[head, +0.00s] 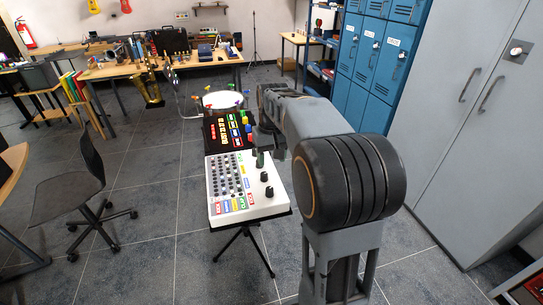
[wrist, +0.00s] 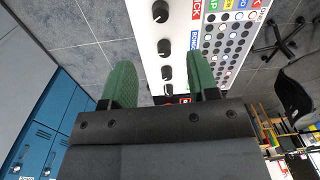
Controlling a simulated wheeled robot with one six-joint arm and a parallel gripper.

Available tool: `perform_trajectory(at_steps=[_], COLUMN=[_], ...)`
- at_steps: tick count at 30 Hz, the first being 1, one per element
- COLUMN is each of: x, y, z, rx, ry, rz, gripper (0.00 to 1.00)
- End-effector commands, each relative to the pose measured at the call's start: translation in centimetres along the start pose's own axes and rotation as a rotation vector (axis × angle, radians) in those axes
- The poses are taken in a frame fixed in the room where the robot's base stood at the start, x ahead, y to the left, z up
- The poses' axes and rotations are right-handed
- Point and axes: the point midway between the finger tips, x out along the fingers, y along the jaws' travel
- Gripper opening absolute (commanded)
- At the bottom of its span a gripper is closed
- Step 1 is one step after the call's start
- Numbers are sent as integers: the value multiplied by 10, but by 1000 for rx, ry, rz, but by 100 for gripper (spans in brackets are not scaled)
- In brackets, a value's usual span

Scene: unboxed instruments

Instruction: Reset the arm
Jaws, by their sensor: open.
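My gripper (wrist: 160,62) shows in the wrist view with its two green fingers apart and nothing between them. The wrist view shows the white panel (wrist: 147,30) with a row of black knobs between and beyond the fingers, and rows of round pads at right.
The drum machine is on a black stand. Behind it is a black device (head: 215,133) with coloured parts, then a round white drum (head: 222,99). Blue lockers (head: 365,60) and a grey cabinet (head: 460,110) line the right. A black chair (head: 78,180) stands left, with open floor between.

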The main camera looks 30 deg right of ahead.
Motion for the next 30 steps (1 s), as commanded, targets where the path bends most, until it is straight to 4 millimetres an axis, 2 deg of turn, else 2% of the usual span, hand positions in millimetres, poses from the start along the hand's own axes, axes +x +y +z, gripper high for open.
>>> perform_trajectory(at_steps=[12,14,17,18,24,30], x=[1,15,30,32,34,34], y=[0,1,-4,-10,-45,-65], z=[-4,-1,18,31,102,153], rx=[14,29,48,47,-4,-74], ry=[21,21,38,54,162,243], rz=[3,5,10,13,21,15], gripper=[54,54,54,54,54,54])
